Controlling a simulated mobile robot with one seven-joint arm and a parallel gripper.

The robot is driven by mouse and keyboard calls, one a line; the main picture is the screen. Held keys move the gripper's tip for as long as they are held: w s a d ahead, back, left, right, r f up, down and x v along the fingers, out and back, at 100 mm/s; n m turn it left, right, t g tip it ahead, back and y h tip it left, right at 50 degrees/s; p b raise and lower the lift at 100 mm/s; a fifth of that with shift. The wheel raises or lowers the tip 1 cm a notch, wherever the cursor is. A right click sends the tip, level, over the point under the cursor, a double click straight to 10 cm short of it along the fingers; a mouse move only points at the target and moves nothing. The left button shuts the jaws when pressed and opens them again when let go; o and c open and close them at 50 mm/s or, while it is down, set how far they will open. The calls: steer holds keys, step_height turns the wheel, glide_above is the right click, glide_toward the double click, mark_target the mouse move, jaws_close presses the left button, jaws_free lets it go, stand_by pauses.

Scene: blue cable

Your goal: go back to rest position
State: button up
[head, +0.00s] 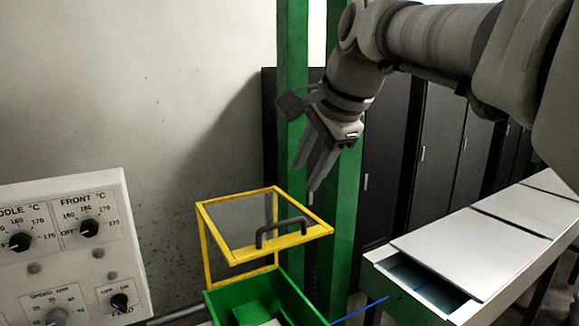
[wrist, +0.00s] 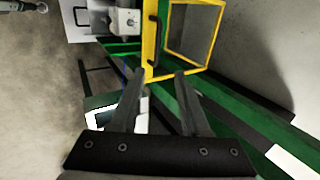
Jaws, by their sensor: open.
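My gripper (head: 307,177) hangs in the air in the head view, its two fingers apart and pointing down, with nothing between them. It is above the yellow-framed lid (head: 275,246), near the green post. In the wrist view my gripper (wrist: 160,74) also shows both fingers spread and empty, with the yellow frame (wrist: 163,60) beyond the tips. A blue cable (head: 365,310) runs at the bottom of the head view toward the open end of a white-covered channel (head: 460,255).
A green box (head: 300,298) stands below the raised clear lid with its dark handle (head: 283,231). A white control panel (head: 70,250) with several knobs stands at left. A green post (head: 347,225) and dark cabinets (head: 433,150) are behind my arm. Open air surrounds the fingers.

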steer(key=s+d+f+n+h+b, duration=0.1)
steer(key=s+d+f+n, duration=0.2)
steer(key=s+f, duration=0.3)
steer(key=s+d+f+n+h+b, duration=0.1)
steer(key=s+d+f+n+b, duration=0.1)
steer(key=s+d+f+n, duration=0.2)
steer(key=s+d+f+n+h+b, duration=0.1)
steer(key=s+d+f+n+b, duration=0.1)
steer(key=s+f+n, duration=0.3)
steer(key=s+d+f, duration=0.1)
steer(key=s+f, duration=0.3)
steer(key=f, duration=0.6)
steer(key=shift+s+d, duration=0.15)
steer(key=shift+s, duration=0.15)
steer(key=shift+a, duration=0.2)
